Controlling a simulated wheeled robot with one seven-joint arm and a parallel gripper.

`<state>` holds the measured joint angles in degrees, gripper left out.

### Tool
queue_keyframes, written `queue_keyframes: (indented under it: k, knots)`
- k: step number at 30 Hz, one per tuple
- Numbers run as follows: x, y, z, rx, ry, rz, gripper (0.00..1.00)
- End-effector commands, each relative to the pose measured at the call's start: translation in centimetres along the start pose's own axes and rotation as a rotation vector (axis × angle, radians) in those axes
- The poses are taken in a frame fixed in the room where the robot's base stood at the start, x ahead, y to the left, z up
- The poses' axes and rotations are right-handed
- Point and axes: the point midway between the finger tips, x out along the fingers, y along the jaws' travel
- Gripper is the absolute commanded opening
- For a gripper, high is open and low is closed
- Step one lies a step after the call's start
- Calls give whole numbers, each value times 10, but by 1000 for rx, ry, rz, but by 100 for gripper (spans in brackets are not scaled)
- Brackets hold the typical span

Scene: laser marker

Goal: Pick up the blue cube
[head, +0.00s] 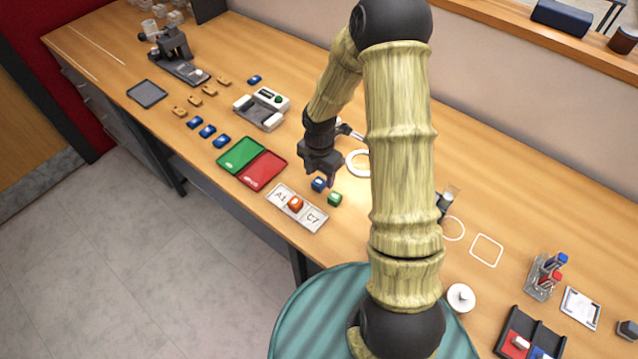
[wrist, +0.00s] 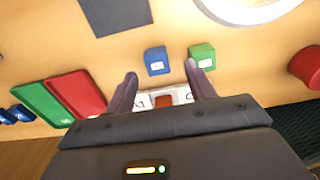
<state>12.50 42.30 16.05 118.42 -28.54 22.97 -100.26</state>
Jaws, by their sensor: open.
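The blue cube (head: 318,184) sits on the wooden table, beside a green cube (head: 335,199). In the wrist view the blue cube (wrist: 156,60) lies ahead of the space between my fingers, with the green cube (wrist: 202,56) close to its right. My gripper (head: 322,170) is open and empty. In the head view it hangs just behind and above the blue cube. In the wrist view its two fingers (wrist: 162,82) are spread apart, and the right fingertip reaches close to the green cube.
A white label plate (head: 312,216) marked A1 and C7 holds an orange cube (head: 295,203) near the front edge. Green (head: 241,154) and red (head: 263,170) trays lie to the left. A small device (head: 262,108) stands farther back.

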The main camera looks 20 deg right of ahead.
Motion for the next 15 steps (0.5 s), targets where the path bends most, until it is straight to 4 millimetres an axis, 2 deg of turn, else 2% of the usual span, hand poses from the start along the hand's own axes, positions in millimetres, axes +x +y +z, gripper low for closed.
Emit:
queue_keyframes:
  k: [7, 15]
  knots:
    - [33, 3, 1, -2, 1, -3, 55]
    - [38, 3, 2, -1, -1, 0, 55]
